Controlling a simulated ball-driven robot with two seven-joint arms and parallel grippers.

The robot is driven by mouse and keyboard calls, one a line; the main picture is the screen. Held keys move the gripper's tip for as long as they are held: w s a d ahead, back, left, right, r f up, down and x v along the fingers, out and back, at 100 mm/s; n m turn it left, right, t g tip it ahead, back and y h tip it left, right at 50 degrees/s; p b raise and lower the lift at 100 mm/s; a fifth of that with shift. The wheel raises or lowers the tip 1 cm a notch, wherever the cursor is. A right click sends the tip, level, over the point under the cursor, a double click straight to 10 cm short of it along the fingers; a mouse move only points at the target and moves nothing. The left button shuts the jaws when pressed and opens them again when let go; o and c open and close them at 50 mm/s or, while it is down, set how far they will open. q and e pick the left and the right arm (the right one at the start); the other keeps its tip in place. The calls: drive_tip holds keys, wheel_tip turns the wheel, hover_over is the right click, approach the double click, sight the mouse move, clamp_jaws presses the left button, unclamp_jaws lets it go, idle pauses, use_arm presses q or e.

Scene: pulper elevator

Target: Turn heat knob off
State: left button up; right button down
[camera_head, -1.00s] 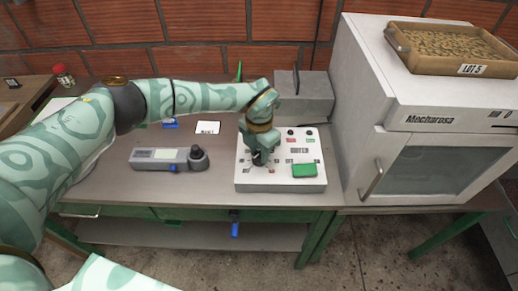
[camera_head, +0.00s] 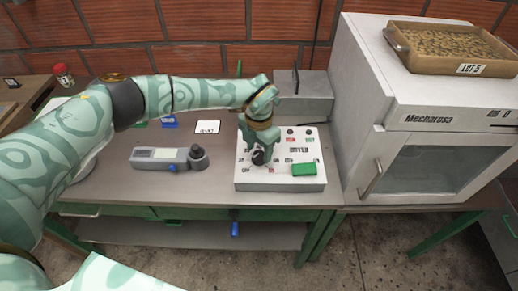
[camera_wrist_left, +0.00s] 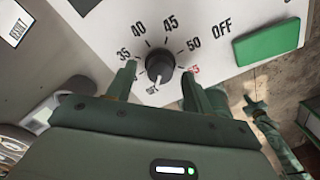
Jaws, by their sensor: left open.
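The heat knob (camera_wrist_left: 160,66) is black and round, on a white control panel (camera_head: 245,180). In the left wrist view its dial shows 35, 40, 45, 50 and a red 55, with OFF printed further right. A light mark on the knob points toward the bottom of that view, near a small label that I cannot read surely. My left gripper (camera_wrist_left: 159,72) is open, with one finger on each side of the knob; I cannot tell whether they touch it. In the head view the left gripper (camera_head: 261,155) is over the panel's left part. My right gripper is not in view.
A green block (camera_head: 304,169) sits on the panel, right of the knob. A grey handheld device (camera_head: 160,158) lies to the left on the table (camera_head: 110,180). A white Mecharosa machine (camera_head: 375,110) stands close on the right, with a tray (camera_head: 470,68) on top.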

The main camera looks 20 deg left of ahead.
sight(259, 154)
use_arm(q)
wheel_tip(259, 154, up, 16)
drive_tip(key=p, duration=0.1)
drive_tip(key=shift+f+p, duration=0.2)
drive_tip(key=shift+p, duration=0.1)
